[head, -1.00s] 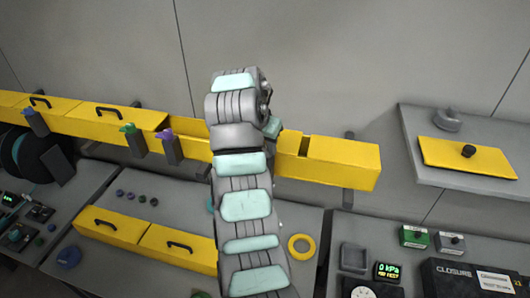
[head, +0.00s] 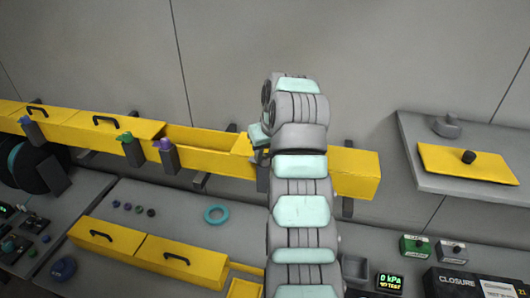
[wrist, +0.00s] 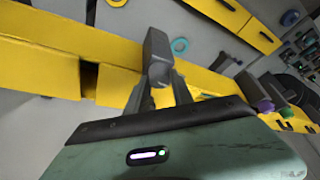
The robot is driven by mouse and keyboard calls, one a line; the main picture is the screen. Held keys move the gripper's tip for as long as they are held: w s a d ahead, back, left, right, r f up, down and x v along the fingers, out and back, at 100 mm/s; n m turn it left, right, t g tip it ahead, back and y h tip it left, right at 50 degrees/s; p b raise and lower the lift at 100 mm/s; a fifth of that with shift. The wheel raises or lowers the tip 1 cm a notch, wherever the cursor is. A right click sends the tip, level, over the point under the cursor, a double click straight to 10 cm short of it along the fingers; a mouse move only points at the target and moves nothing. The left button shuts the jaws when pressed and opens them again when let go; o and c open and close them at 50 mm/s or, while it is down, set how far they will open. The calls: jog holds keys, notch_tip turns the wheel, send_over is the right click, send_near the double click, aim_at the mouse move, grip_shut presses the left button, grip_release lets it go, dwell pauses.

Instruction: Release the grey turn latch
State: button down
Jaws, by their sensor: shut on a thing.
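In the wrist view, my gripper (wrist: 160,83) is shut with its two grey fingers on a grey block (wrist: 157,48), which looks like the grey turn latch. The block stands out at the yellow trough (wrist: 103,84), close to a dark gap in it. In the head view, my gripper (head: 261,148) is at the left side of my arm, at the front of the yellow trough (head: 354,174). My arm hides most of the fingers and the latch there, so the latch's turn angle cannot be told.
Grey holders with blue, green (head: 131,151) and purple (head: 169,157) tops stand along the trough's front. An open trough stretch (head: 200,139) lies left of my gripper. A teal ring (head: 216,214) lies on the bench. A shelf with a yellow plate (head: 468,163) is at right.

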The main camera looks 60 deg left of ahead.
jog(key=shift+n, duration=0.6)
jog(key=shift+g, duration=0.3)
jog(key=c, duration=1.1)
grip_release()
jog(key=shift+r, duration=0.1)
jog(key=b+v, duration=0.1)
jog(key=v, duration=0.9)
jog(key=shift+w+d+r+b, duration=0.1)
jog(key=shift+d+r+b, duration=0.05)
jog(key=shift+r+b, duration=0.2)
